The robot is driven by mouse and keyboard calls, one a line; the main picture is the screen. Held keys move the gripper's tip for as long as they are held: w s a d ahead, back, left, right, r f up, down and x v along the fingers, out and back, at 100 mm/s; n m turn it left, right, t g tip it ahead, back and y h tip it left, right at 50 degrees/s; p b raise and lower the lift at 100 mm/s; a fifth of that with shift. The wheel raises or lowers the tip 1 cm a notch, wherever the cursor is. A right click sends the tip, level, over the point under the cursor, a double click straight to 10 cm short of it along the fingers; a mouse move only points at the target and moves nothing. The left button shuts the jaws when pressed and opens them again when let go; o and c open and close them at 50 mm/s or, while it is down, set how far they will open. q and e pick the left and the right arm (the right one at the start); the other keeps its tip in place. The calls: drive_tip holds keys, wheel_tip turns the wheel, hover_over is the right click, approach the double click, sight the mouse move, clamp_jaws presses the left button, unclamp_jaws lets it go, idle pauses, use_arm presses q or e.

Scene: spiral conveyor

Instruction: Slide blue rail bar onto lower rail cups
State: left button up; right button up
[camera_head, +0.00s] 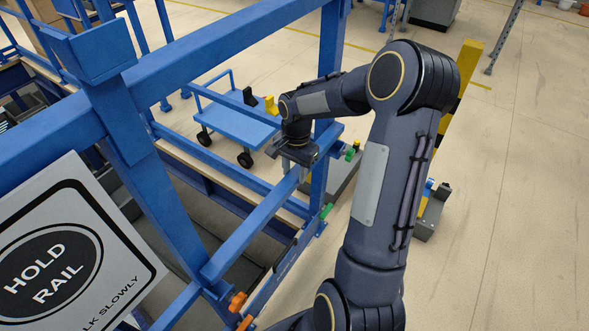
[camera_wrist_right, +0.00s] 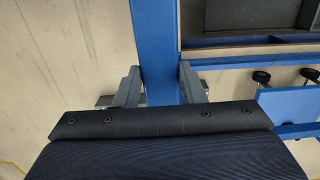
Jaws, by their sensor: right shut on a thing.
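My right gripper (camera_head: 296,158) reaches down over the railing and is shut on a blue rail bar (camera_head: 250,225). The bar slants from near the gripper down to the left post. In the right wrist view the two grey fingers of the gripper (camera_wrist_right: 158,80) stand on either side of the blue bar (camera_wrist_right: 160,45). An orange fitting (camera_head: 238,301) sits low by the left post, and a green piece (camera_head: 327,210) sits low by the right post. I cannot tell whether these are the lower cups, or whether the bar touches them. My left gripper is out of view.
A blue frame post (camera_head: 160,190) and a top beam (camera_head: 215,50) stand left of my right arm. A "HOLD RAIL" sign (camera_head: 75,250) fills the lower left. A blue cart (camera_head: 235,122) stands behind. A yellow-black post (camera_head: 462,75) is at right; open floor lies beyond.

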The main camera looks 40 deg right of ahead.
drive_tip(key=shift+f+b, duration=1.6)
drive_tip(key=shift+f, duration=0.85)
drive_tip(key=shift+f, duration=2.05)
idle(0.8)
drive_tip(key=o, duration=1.1)
drive_tip(key=shift+o, duration=0.2)
drive_tip(key=shift+f, duration=0.1)
drive_tip(key=shift+d+r+p, duration=0.2)
drive_tip(key=shift+r+p, duration=0.8)
drive_tip(key=shift+r, duration=2.95)
